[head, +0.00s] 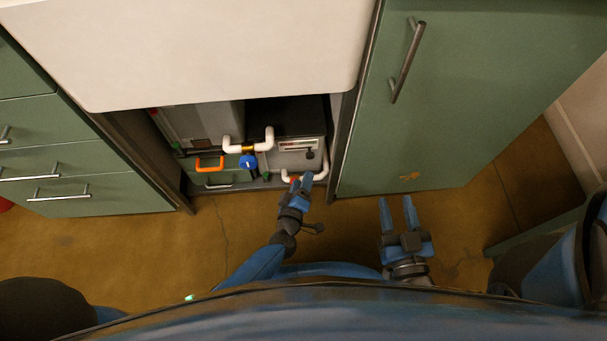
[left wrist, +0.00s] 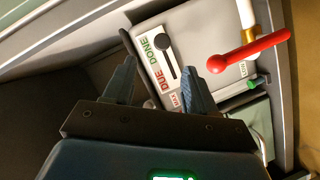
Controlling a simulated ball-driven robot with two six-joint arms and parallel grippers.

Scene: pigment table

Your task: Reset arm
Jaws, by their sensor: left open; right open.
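My left gripper (head: 301,179) is open and empty at the front of the open under-sink cabinet. In the left wrist view its open jaws (left wrist: 157,68) point toward a pale panel with a slider. The slider's black knob (left wrist: 162,42) sits at the upper end of its slot, beside the green word DONE; the red word DUE is lower down. The knob appears apart from the fingers, though the exact gap cannot be told. The panel (head: 285,160) also shows in the head view. My right gripper (head: 396,202) is open and empty over the floor, right of the cabinet opening.
A red lever (left wrist: 248,50) stands out beside the slider panel. White pipes (head: 232,146), a blue valve knob (head: 248,162) and an orange handle (head: 210,163) are in the cabinet. The white sink (head: 200,50) overhangs it. A green door (head: 460,90) is to the right.

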